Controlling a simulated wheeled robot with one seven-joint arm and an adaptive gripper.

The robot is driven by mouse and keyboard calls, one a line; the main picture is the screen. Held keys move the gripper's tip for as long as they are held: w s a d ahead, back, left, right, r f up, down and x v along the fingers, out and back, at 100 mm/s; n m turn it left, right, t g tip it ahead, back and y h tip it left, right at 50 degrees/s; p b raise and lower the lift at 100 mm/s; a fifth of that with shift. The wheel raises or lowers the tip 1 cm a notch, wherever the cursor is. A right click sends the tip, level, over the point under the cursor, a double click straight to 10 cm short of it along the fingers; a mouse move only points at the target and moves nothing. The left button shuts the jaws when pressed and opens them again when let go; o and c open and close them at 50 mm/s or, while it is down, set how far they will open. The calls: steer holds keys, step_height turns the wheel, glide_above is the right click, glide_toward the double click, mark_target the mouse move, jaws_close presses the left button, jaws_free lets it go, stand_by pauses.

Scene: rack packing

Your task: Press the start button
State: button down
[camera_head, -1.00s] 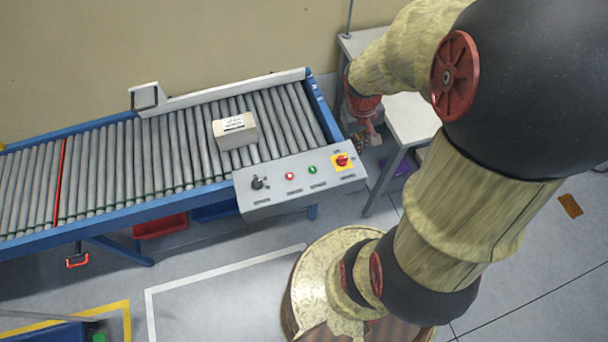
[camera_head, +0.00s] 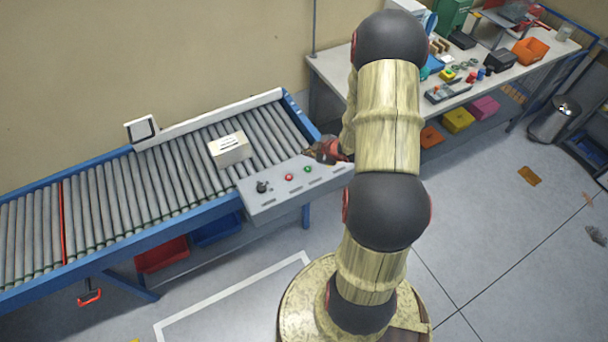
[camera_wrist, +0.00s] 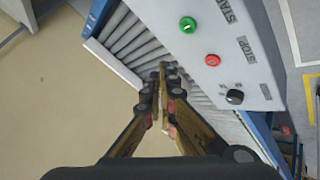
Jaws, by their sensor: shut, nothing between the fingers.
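The green start button (camera_head: 307,169) is on the grey control panel (camera_head: 275,206) at the conveyor's right end. In the wrist view the green button (camera_wrist: 187,24) sits beside the word START, with the red stop button (camera_wrist: 212,60) beside STOP. The red button (camera_head: 289,177) also shows in the head view. My gripper (camera_wrist: 166,76) is shut and empty; its fingertips appear over the rollers and pale wall side, apart from the green button in the picture. In the head view my arm hides the panel's right end and most of the gripper.
A black knob (camera_head: 262,187) stands on the panel's left part. A pale box (camera_head: 229,150) lies on the roller conveyor (camera_head: 105,201). A cluttered workbench (camera_head: 460,98) stands at the right. The floor in front of the panel is mostly clear.

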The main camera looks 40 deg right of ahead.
mark_target(306, 170)
steer(key=shift+w+a+r+n+t, duration=0.2)
steer(key=shift+w+r+n+t, duration=0.1)
steer(key=shift+w+r, duration=0.25)
steer(key=shift+f, duration=0.15)
step_height(306, 170, down, 9)
steer(key=b, duration=0.7)
steer(key=shift+d, duration=0.1)
stand_by(1.0)
steer(key=shift+f+b, duration=0.25)
steer(key=shift+b, duration=0.1)
steer(key=shift+f+b, duration=0.35)
steer(key=shift+f, duration=0.05)
stand_by(0.6)
steer(key=shift+r, duration=0.1)
steer(key=shift+r+p, duration=0.65)
steer(key=shift+r, duration=0.1)
